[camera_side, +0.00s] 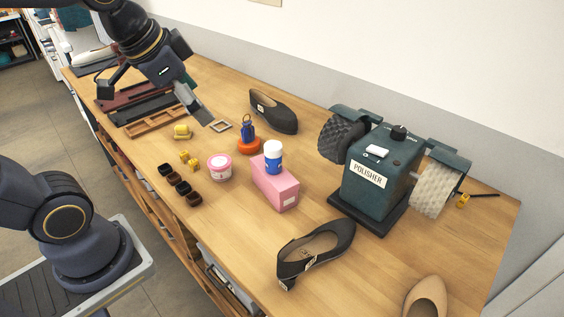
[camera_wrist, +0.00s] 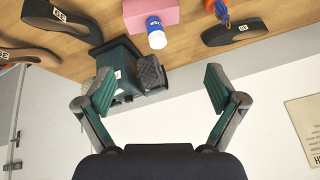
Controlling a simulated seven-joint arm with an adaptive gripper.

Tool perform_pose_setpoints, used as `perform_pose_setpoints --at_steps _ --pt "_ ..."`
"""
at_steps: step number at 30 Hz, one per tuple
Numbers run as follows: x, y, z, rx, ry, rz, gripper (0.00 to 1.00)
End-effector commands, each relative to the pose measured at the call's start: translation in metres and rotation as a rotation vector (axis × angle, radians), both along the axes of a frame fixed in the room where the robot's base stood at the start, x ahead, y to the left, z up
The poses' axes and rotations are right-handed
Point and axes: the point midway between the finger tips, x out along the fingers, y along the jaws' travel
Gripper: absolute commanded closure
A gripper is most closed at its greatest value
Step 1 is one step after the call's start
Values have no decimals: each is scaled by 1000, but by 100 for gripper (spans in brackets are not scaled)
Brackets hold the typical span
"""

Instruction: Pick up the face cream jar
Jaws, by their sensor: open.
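The face cream jar (camera_side: 220,167), a short round jar with a pink lid and a pale label, stands upright on the wooden table in the side view, just left of a pink box (camera_side: 276,184). The jar is not visible in the wrist view. My gripper (camera_side: 152,103) is above the far left part of the table, apart from the jar, with its fingers spread and nothing between them. In the wrist view my gripper (camera_wrist: 162,84) also shows open and empty, with the wall and polisher beyond it.
A white and blue bottle (camera_side: 273,158) stands on the pink box. An orange-based blue item (camera_side: 248,140), yellow pieces (camera_side: 190,160) and small dark cups (camera_side: 180,185) surround the jar. Dark shoes (camera_side: 274,111) and a polisher (camera_side: 376,180) are further right.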

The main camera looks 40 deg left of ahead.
Motion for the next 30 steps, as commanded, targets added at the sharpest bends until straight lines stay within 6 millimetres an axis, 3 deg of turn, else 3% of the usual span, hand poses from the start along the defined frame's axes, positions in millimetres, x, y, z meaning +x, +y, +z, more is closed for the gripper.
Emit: perform_pose_setpoints --at_steps 5,9,13,18,22,30 --pt "59 42 -27 47 132 -35 6" --pt "89 88 -70 16 241 -10 6" --pt "94 120 -109 -46 322 56 6" --pt "84 139 -139 -96 383 114 6" --pt "85 141 -157 -97 385 120 6" --pt "92 138 -220 -97 386 118 6"
